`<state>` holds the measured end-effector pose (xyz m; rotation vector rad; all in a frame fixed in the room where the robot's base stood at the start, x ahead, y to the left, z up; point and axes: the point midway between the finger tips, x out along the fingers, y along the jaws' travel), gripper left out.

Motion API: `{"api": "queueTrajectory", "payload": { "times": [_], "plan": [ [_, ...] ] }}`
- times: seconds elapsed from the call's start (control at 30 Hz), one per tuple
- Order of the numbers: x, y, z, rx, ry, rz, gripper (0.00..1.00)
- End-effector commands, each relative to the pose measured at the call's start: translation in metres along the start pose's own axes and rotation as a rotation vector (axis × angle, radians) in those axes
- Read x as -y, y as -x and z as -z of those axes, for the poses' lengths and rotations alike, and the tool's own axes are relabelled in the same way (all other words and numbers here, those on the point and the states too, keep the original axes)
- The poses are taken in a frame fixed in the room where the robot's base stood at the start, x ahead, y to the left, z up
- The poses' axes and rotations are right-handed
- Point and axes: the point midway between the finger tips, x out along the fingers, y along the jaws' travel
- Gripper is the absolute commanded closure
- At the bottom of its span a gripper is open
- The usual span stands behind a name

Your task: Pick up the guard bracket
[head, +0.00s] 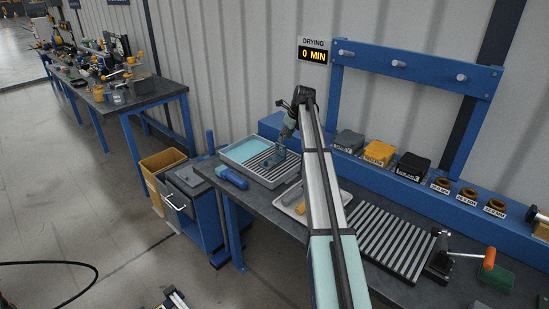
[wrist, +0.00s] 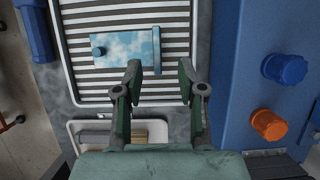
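A light-blue, glossy bracket-like piece (wrist: 122,48), which I take for the guard bracket, lies on the ribbed rack of the drying tray (wrist: 68,72). It has a flat plate with a small round knob or hole at the left and a narrow upright flange at its right end. My gripper (wrist: 160,68) is open and empty, its fingertips near the flange end, seemingly above the rack. In the head view my gripper (head: 277,157) is over the tray (head: 262,183); the bracket cannot be made out clearly there.
A blue cylindrical tool (head: 232,178) lies left of the tray. A smaller white tray (wrist: 85,127) with a tan bar is nearer. A blue knob (wrist: 285,68) and an orange knob (wrist: 269,124) stand on the blue ledge at right. A second ribbed rack (head: 390,240) is on the bench.

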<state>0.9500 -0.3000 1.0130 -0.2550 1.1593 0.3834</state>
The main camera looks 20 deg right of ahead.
Motion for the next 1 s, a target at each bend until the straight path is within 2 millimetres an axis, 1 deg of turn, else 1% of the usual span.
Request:
{"api": "queueTrajectory", "payload": {
  "times": [0.03, 0.1, 0.2, 0.47, 0.57, 0.8, 0.9, 1.0],
  "plan": [
    [0.000, -0.008, -0.001, -0.001, 0.000, -0.001, 0.60],
    [0.000, -0.018, -0.001, -0.001, 0.000, -0.001, 0.60],
    [0.000, -0.030, -0.001, 0.000, 0.001, 0.000, 0.60],
    [-0.001, -0.041, -0.001, 0.000, 0.002, 0.000, 0.60],
    [-0.002, -0.050, -0.001, -0.001, 0.002, -0.001, 0.60],
    [-0.003, -0.082, -0.001, -0.001, 0.002, -0.001, 0.60],
    [-0.003, -0.088, 0.000, 0.000, 0.002, 0.000, 0.60],
    [-0.003, -0.089, 0.000, 0.000, 0.002, 0.001, 0.60]
  ]
}}
